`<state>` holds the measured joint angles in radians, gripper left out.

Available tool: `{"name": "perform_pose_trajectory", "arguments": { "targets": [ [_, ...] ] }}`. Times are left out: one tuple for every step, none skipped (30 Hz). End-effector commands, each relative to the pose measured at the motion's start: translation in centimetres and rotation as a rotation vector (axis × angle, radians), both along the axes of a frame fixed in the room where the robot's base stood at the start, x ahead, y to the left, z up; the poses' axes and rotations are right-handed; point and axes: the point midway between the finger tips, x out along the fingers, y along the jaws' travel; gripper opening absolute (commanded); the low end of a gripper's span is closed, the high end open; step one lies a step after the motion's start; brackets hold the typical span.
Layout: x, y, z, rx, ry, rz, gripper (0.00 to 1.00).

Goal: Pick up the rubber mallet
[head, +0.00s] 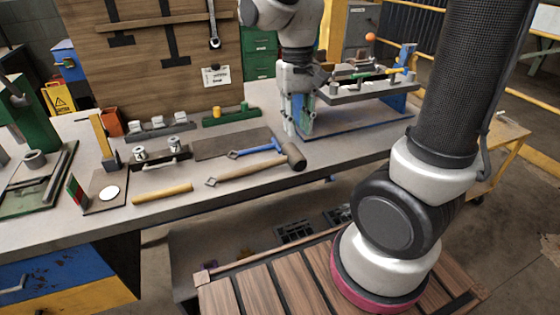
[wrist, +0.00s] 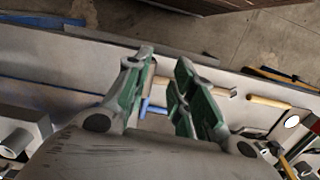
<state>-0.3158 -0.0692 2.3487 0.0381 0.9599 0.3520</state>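The rubber mallet (head: 294,155) lies on the workbench, its dark head to the right and its pale wooden handle (head: 250,169) running left. In the wrist view part of a wooden handle, apparently the mallet's (wrist: 217,92), shows beyond the right finger; the mallet's head is mostly or fully hidden by the fingers there. My gripper (head: 296,128) points down over the bench, just behind the mallet's head in the head view. Its green-padded fingers are apart and nothing is held between them, as the wrist view shows (wrist: 164,62). The exact height above the bench is unclear.
A blue-handled tool (head: 262,147) lies close behind the mallet. A loose wooden handle (head: 162,193) lies to its left. A raised rack (head: 365,88) with a blue stand is right of my gripper. The bench front edge below the mallet is clear.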

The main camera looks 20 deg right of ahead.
Motion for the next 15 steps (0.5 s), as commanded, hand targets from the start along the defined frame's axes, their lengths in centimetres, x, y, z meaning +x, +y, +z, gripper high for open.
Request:
{"name": "perform_pose_trajectory", "arguments": {
  "targets": [
    [1.2,1.6,-1.7,-0.024,0.047,-0.086,0.25],
    [1.9,2.6,-2.7,-0.043,0.069,-0.163,0.25],
    [2.9,3.9,-4.1,-0.072,0.093,-0.280,0.25],
    [3.5,4.8,-5.0,-0.094,0.105,-0.377,0.25],
    [4.2,5.5,-5.8,-0.116,0.114,-0.479,0.25],
    [5.0,6.4,-6.6,-0.140,0.119,-0.613,0.25],
    [5.5,6.9,-7.1,-0.156,0.119,-0.715,0.25],
    [6.1,7.2,-7.3,-0.168,0.114,-0.815,0.25],
    [6.8,7.5,-7.2,-0.177,0.106,-0.943,0.25],
    [7.2,7.8,-7.0,-0.179,0.096,-1.031,0.25],
    [7.6,8.0,-6.7,-0.180,0.090,-1.111,0.25],
    [7.9,8.2,-6.6,-0.185,0.084,-1.207,0.25],
    [8.0,8.2,-6.5,-0.191,0.082,-1.271,0.25],
    [8.0,8.3,-6.6,-0.199,0.081,-1.326,0.25],
    [7.9,8.2,-6.6,-0.207,0.080,-1.386,0.25]
  ]
}}
